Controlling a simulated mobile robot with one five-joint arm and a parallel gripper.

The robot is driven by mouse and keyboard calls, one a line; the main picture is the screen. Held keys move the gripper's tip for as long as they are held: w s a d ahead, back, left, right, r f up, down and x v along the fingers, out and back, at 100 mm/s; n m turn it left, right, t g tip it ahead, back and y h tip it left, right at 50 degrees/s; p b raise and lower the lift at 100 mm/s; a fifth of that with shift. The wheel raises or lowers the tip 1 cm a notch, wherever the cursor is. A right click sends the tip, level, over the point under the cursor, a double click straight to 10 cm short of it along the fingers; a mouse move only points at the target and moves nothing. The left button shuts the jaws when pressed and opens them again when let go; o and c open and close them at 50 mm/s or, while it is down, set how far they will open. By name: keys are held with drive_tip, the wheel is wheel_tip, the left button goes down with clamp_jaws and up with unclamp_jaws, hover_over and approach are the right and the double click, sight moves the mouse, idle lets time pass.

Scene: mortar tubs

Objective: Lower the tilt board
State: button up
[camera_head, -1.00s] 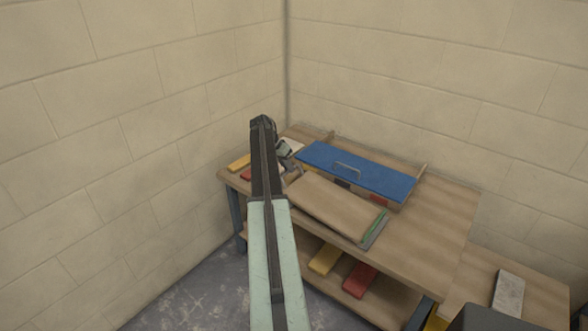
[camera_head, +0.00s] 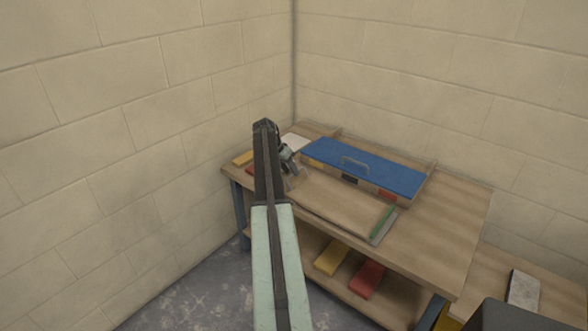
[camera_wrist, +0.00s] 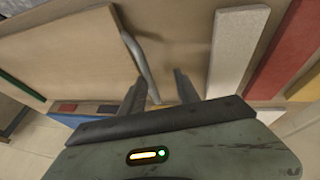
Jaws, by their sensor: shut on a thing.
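The tilt board is a tan wooden panel (camera_head: 335,202) with a green strip at its right end, lying at a low slope on the bench; it fills much of the wrist view (camera_wrist: 70,50). A bent grey rod (camera_wrist: 134,50) runs along its edge in the wrist view, down toward my fingers. My gripper (camera_wrist: 160,85) is shut on this rod, though the contact is partly hidden by the fingers. In the head view my gripper (camera_head: 291,168) is at the board's left end, partly behind my arm.
A blue lid (camera_head: 365,166) with a handle covers a box with coloured pieces behind the board. A pale slab (camera_wrist: 236,50) and a red strip (camera_wrist: 285,55) lie close beside my fingers. Yellow (camera_head: 331,257) and red (camera_head: 367,278) blocks sit on the lower shelf. Block walls stand close behind.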

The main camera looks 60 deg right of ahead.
drive_tip(key=shift+s, duration=0.2)
drive_tip(key=shift+r, duration=0.1)
drive_tip(key=shift+r, duration=0.15)
drive_tip(key=p+v, duration=0.7)
drive_tip(key=shift+r, duration=0.2)
drive_tip(key=shift+w+a, duration=0.1)
drive_tip(key=shift+w, duration=0.05)
